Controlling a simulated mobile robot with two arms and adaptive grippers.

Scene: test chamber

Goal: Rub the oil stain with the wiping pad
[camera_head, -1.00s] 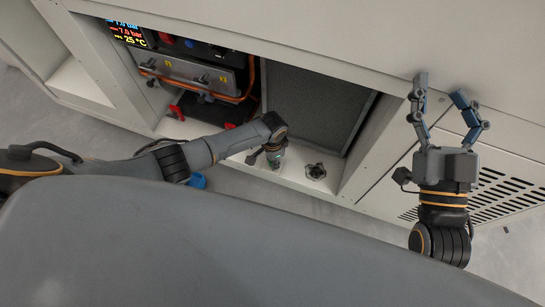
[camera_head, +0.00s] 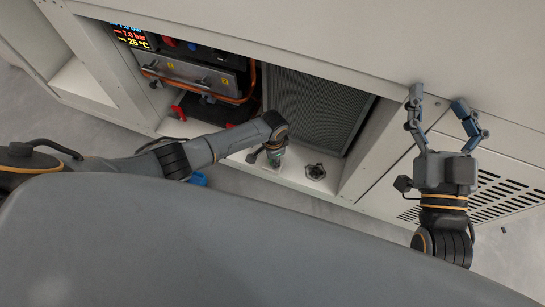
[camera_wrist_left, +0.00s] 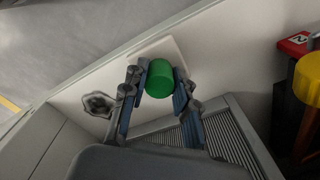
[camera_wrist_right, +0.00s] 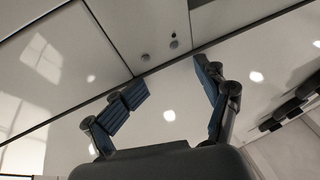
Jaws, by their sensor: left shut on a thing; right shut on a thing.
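The wiping pad has a green round handle (camera_wrist_left: 160,78) and a white flat base (camera_wrist_left: 172,48). My left gripper (camera_wrist_left: 160,86) is shut on the green handle, with a finger on each side. In the head view my left gripper (camera_head: 275,154) is over the pale ledge, left of the oil stain (camera_head: 315,172). The dark, irregular oil stain also shows in the left wrist view (camera_wrist_left: 98,104), left of the pad and apart from it. Whether the pad touches the ledge is unclear. My right gripper (camera_head: 436,96) has its fingers spread wide with nothing visible between them.
The pale ledge (camera_head: 291,178) runs along the front of an open cabinet bay. A dark filter panel (camera_head: 318,108) stands behind it. Equipment with orange hoses (camera_head: 253,80) is to the left. A vented panel (camera_head: 495,195) is near my right gripper.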

